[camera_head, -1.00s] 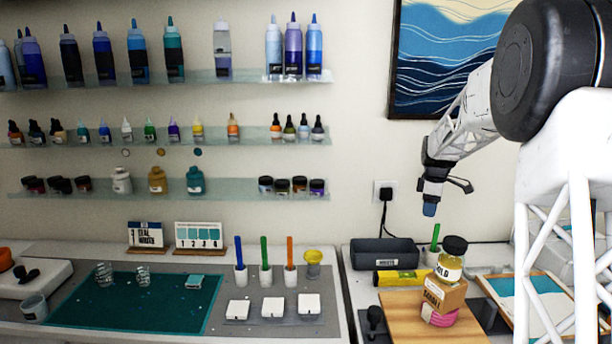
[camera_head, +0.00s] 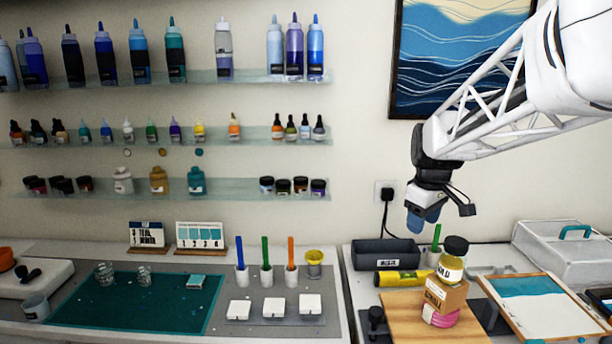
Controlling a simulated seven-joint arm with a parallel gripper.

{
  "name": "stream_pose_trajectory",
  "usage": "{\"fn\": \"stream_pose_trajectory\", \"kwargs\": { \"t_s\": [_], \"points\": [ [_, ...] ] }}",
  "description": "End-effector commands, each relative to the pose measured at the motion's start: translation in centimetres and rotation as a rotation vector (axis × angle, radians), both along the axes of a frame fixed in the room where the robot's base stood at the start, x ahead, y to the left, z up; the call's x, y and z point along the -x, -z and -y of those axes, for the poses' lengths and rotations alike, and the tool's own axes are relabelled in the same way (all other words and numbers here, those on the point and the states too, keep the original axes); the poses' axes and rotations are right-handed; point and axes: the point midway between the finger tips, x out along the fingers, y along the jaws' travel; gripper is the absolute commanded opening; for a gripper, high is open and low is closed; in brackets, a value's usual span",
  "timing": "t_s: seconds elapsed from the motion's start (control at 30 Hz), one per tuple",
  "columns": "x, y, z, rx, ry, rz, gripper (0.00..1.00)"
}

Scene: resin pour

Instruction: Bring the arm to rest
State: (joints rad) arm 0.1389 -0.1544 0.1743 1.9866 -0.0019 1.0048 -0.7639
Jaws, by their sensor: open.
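My gripper (camera_head: 422,219) hangs from my white lattice arm in the right half of the head view. Its blue fingertips point down and slightly left, and they are empty. It is in the air in front of the wall, above the dark grey bin (camera_head: 386,254) and the green stick in a white holder (camera_head: 435,244). It looks clear of everything around it. The far side of the fingers is hidden.
Bottle shelves (camera_head: 200,78) line the wall.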

Motion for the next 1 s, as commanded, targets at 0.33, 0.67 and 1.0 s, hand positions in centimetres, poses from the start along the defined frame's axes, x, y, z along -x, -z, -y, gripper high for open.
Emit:
{"fn": "stream_pose_trajectory", "kwargs": {
  "t_s": [0.33,0.67,1.0],
  "points": [
    [9.1,-0.2,-3.2,-0.025,0.176,0.033,0.52],
    [17.5,1.0,-5.5,-0.056,0.342,0.064,0.52],
    [25.9,3.6,-7.3,-0.095,0.514,0.091,0.52]
  ]
}}
